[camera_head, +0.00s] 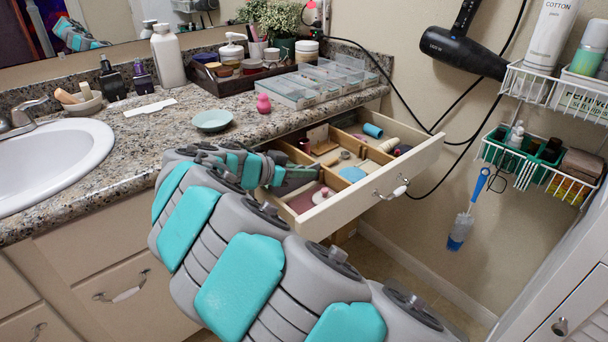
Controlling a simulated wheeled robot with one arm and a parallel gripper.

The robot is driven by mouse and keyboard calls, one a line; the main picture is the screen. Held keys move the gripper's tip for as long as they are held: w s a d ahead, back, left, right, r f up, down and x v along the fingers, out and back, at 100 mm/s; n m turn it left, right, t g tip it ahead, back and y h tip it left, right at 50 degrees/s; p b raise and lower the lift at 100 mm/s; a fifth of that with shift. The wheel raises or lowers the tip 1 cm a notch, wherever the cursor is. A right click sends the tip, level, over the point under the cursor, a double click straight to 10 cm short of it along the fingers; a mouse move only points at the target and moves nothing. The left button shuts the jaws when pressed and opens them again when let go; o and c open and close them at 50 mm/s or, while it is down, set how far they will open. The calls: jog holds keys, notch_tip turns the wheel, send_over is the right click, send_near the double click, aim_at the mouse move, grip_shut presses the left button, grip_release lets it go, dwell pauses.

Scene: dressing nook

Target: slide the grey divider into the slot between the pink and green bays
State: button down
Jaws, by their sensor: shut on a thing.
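The open drawer (411,163) has wooden partitions and several bays. The pink bay (303,201) is at its near left, with a small white round item (322,195) in it. My gripper (283,172) is low over the drawer's left part, at the pink bay's far side. It is shut on a flat grey piece, which seems to be the grey divider (296,185); the gripper hides part of it. The piece is too small to tell whether it is in a slot. The green bay and the slot are not clear in this view.
Other bays hold a blue roll (372,130), a cream bottle (389,145) and small items. A blue brush (465,222) hangs at right.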

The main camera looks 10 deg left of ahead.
jog(key=shift+f, duration=0.7)
jog(key=shift+f+b, duration=0.2)
jog(key=shift+b, duration=0.1)
jog(key=c, duration=1)
grip_release()
jog(key=shift+r, duration=0.1)
jog(key=shift+r, duration=0.1)
jog(key=shift+a+r+p, duration=0.1)
jog(key=shift+p, duration=0.25)
jog(key=b+v, duration=0.2)
jog(key=v, duration=1)
